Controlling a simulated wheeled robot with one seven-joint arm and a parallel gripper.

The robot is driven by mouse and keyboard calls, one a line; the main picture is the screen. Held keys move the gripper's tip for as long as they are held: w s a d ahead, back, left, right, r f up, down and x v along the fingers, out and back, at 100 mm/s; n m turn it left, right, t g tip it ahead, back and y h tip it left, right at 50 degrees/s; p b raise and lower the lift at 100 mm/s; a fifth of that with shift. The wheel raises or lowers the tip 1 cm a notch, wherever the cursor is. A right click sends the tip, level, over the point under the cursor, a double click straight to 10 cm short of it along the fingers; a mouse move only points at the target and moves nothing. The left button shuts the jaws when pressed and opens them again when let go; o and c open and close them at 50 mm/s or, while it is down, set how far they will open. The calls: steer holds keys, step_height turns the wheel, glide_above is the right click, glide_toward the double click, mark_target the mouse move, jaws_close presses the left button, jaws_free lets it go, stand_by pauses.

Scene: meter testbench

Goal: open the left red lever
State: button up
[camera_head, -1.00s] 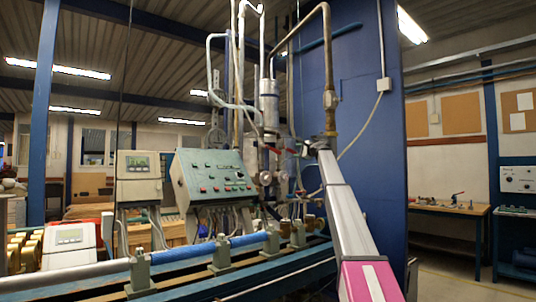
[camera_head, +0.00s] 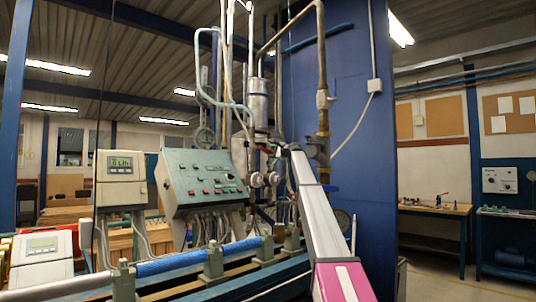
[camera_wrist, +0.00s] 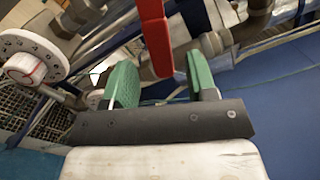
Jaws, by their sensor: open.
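In the wrist view a red lever (camera_wrist: 155,38) hangs down from the top edge, with its lower end just ahead of the space between my fingers. My gripper (camera_wrist: 162,80) is open, with one green fingertip to the left of the lever and the other to the right. The lever's end looks close to the fingertips; I cannot tell whether it touches either one. In the head view my arm reaches up to the pipework, and its end and the red levers cannot be made out clearly.
Metal pipes (camera_wrist: 210,43) and a white round dial (camera_wrist: 25,60) lie close around my gripper. The green control panel (camera_head: 200,180) stands left of my arm. A blue wall panel (camera_head: 360,140) stands behind and right. Floor is open at far right.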

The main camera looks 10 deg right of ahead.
mark_target(269, 152)
steer(key=x, duration=0.4)
steer(key=shift+w, duration=0.2)
jaws_close()
